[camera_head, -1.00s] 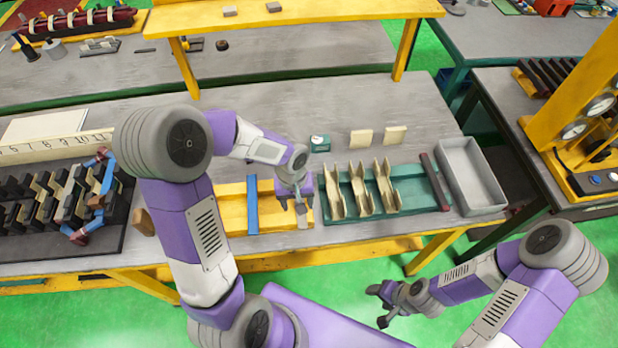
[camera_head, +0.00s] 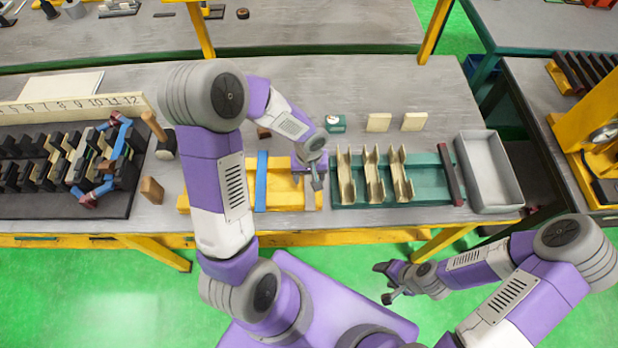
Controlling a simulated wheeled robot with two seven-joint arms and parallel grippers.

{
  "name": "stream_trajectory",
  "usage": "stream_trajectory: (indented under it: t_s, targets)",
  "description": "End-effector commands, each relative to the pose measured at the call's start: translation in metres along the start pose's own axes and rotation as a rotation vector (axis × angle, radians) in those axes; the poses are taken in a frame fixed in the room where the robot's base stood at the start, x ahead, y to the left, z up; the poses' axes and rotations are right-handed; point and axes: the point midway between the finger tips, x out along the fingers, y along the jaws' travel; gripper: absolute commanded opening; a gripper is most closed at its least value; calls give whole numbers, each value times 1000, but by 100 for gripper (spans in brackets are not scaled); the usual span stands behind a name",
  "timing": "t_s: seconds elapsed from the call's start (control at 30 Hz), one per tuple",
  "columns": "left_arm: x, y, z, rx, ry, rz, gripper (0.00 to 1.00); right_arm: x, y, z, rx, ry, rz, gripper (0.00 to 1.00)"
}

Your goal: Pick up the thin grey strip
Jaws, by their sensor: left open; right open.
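A thin greyish strip (camera_head: 309,200) lies at the right end of the yellow tray (camera_head: 222,202), mostly hidden by my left gripper. My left gripper (camera_head: 309,183) is open, pointing down over that end of the tray. Whether its fingers touch the strip or are apart from it, I cannot tell. My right gripper (camera_head: 382,284) is open and empty, in front of the table over the green floor.
A blue bar (camera_head: 262,182) lies across the yellow tray. To the right are a green tray (camera_head: 432,190) with cream curved pieces and a dark red bar (camera_head: 451,175), then a grey bin (camera_head: 488,205). A mallet (camera_head: 158,133) and black stator rack (camera_head: 30,205) are left.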

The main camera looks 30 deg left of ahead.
Motion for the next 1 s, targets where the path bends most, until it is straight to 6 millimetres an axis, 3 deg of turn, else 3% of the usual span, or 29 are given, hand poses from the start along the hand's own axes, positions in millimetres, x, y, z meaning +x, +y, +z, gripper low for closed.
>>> stream_trajectory:
  t_s: [0.07, 0.47, 0.77, 1.0]
  targets:
    - [0, 0, 0, 0, 0, 0, 62, 0, 0, 0, 0, 0, 0, 61]
    - [-1, 0, 0, 0, 0, 0, 0, 0, 0, 0, 0, 0, 0, 61]
    - [-4, 0, 0, 0, 2, 0, 0, -1, 0, 0, 0, 0, 0, 61]
    - [-45, 1, -2, 0, 7, 2, 0, -9, -3, 0, 0, 0, 0, 61]
